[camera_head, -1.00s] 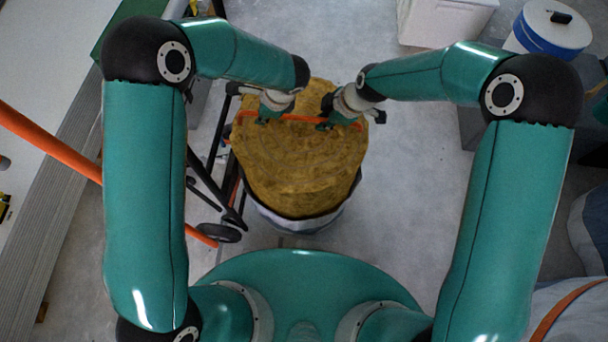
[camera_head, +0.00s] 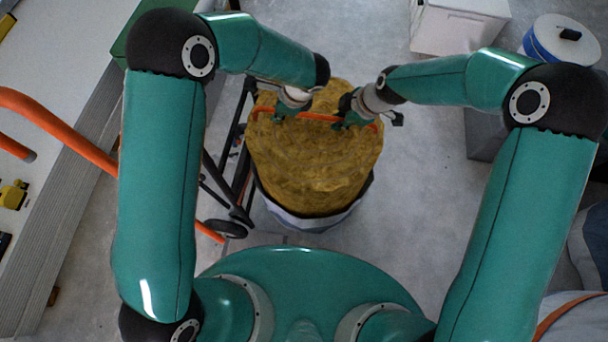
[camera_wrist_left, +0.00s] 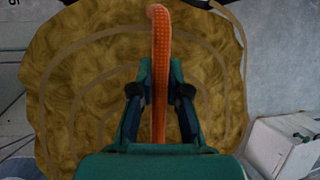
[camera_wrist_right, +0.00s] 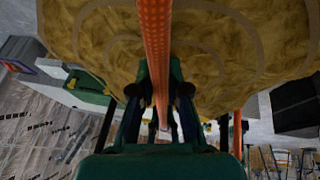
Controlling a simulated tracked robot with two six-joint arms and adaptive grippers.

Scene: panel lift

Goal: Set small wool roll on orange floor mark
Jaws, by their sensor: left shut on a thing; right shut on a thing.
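The small wool roll (camera_head: 315,165) is a yellow-brown roll with a light wrapper low on its side, below my two arms in the head view. An orange strap (camera_head: 318,116) runs across its top. My left gripper (camera_head: 285,113) is shut on the strap, near its left part; the left wrist view shows the strap (camera_wrist_left: 160,70) between the fingers. My right gripper (camera_head: 345,122) is shut on the strap further right; the right wrist view shows the strap (camera_wrist_right: 155,50) between its fingers. I cannot make out the orange floor mark. Whether the roll touches the floor is unclear.
A black-framed cart with a wheel (camera_head: 226,228) stands close at the roll's left. A white box (camera_head: 458,25) and a blue-white bucket (camera_head: 560,42) are at the back right. Grey stacked panels (camera_head: 75,200) lie at left.

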